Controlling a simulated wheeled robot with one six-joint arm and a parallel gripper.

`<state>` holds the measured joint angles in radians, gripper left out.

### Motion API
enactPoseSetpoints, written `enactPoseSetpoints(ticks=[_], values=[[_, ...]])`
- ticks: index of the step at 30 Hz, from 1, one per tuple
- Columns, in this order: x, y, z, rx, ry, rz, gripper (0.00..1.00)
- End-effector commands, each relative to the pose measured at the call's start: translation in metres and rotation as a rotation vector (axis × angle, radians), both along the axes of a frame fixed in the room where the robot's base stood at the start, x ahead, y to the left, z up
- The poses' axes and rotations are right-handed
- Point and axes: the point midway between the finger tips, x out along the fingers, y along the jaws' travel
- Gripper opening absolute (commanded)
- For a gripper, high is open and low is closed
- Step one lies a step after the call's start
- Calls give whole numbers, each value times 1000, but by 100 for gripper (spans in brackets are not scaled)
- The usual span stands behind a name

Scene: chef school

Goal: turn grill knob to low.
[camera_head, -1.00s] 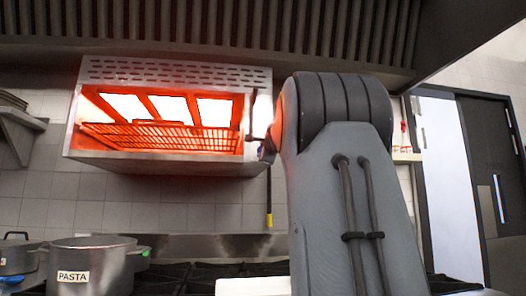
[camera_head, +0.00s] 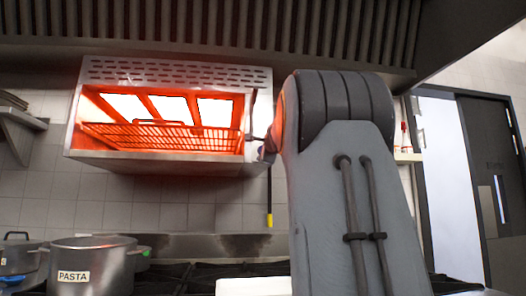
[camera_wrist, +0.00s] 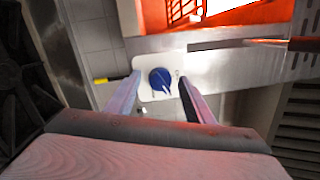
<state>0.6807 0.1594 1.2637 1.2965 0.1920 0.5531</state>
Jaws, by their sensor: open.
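The grill (camera_head: 165,158) hangs on the tiled wall in the head view, glowing orange inside with a wire rack. In the wrist view, a blue round knob (camera_wrist: 160,79) sits on a pale plate on the grill's metal side. My gripper (camera_wrist: 158,84) is open, with one finger on each side of the knob in the picture. I cannot tell whether the fingers touch it. In the head view my arm hides the gripper's fingers and most of the knob area.
A pot labelled PASTA (camera_head: 92,268) stands at the lower left. A metal hood (camera_head: 210,40) runs above the grill. A brown-red grill handle (camera_wrist: 270,42) shows in the wrist view. A door (camera_head: 490,180) is at the right.

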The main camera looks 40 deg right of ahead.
Motion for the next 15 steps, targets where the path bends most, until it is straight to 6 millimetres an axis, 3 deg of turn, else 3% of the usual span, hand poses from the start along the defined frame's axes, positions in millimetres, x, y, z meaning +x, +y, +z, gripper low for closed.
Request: enactPoseSetpoints(ticks=[15], values=[[-58,32,-7,0,-1,0,48]])
